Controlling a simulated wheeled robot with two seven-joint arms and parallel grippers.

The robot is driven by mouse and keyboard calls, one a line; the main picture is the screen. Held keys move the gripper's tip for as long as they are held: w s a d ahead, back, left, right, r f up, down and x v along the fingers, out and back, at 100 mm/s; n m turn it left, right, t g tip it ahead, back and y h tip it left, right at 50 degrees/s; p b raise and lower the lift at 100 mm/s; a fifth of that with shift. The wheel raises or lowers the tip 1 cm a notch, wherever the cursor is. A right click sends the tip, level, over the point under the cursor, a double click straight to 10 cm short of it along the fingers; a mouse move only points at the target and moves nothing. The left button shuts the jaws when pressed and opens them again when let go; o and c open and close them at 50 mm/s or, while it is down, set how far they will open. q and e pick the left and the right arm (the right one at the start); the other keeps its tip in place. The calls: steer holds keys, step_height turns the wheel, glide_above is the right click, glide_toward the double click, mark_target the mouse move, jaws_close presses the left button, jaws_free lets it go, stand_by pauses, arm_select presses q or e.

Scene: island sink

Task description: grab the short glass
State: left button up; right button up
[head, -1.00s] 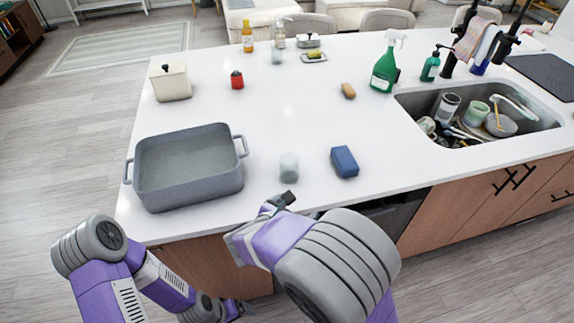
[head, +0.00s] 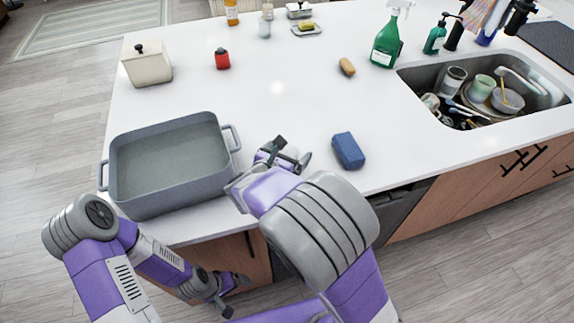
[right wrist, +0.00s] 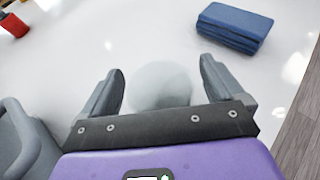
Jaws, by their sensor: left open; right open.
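The short glass (right wrist: 160,86), pale and translucent, shows in the right wrist view between the two fingers of my right gripper (right wrist: 161,68). The fingers are open on either side of it, with a gap showing at each side. My left gripper (head: 236,294) is low in front of the island, below the counter edge, open and away from the glass.
A grey roasting pan (head: 168,165) stands left of my right gripper, and a blue sponge (head: 348,151) lies close to its right. A sink (head: 440,118) full of dishes is right.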

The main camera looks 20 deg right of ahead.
steer(key=shift+w+d+f, duration=0.1)
steer(key=shift+w+d, duration=0.15)
steer(key=shift+d, duration=0.05)
steer(key=shift+c, duration=0.3)
steer(key=c, duration=1.1)
